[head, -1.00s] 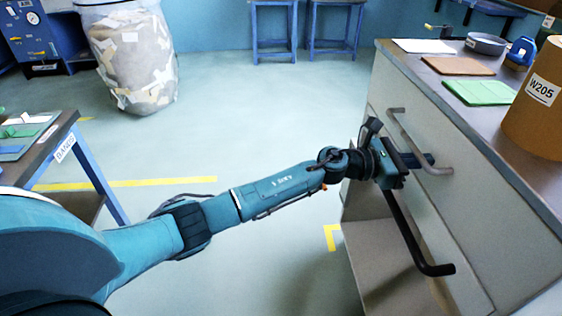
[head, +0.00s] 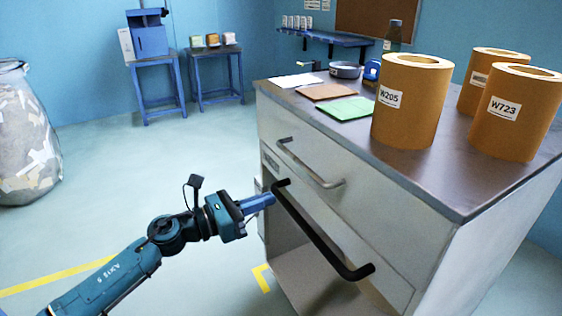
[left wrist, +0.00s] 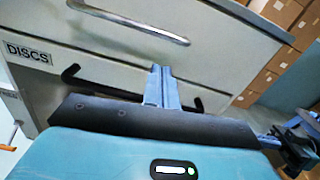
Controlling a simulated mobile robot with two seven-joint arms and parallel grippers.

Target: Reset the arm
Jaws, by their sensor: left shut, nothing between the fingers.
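My left gripper (head: 268,198) is shut and empty. In the left wrist view the shut fingers (left wrist: 161,84) point at the drawer fronts, with the black handle (left wrist: 75,78) partly hidden behind the gripper body.
A silver handle (head: 312,166) sits on the upper drawer. Kraft rolls (head: 408,105) stand on the cabinet top with a green sheet (head: 345,108) and a brown sheet (head: 326,91). A bag of scraps (head: 28,140) stands at left. The floor between is clear.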

